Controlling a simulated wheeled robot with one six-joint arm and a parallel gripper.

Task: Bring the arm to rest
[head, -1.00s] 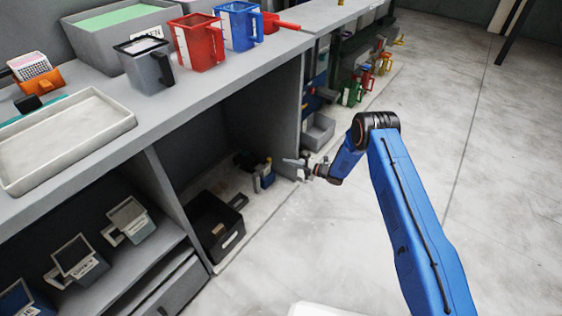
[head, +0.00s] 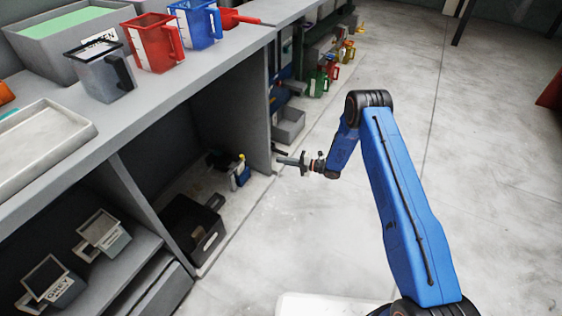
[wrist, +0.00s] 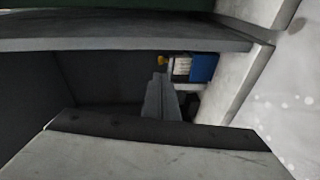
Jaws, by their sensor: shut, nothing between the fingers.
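My blue arm reaches from the lower right of the head view, bent at the elbow. My gripper (head: 281,158) is at its end, low beside the counter, pointing left. Its fingers are together and hold nothing. It appears in front of the end panel of the lower open bay, to the right of a small blue container with a yellow top (head: 240,174). In the wrist view, narrow grey fingers (wrist: 160,98) seem to show at the middle, close together, with the blue container (wrist: 203,68) beyond them.
The counter (head: 150,112) holds a grey jug (head: 100,75), a red jug (head: 152,42), a blue jug (head: 194,22) and a pale tray (head: 45,140). A black bin (head: 192,230) sits in the lower bay. Open concrete floor (head: 480,160) lies right of my arm.

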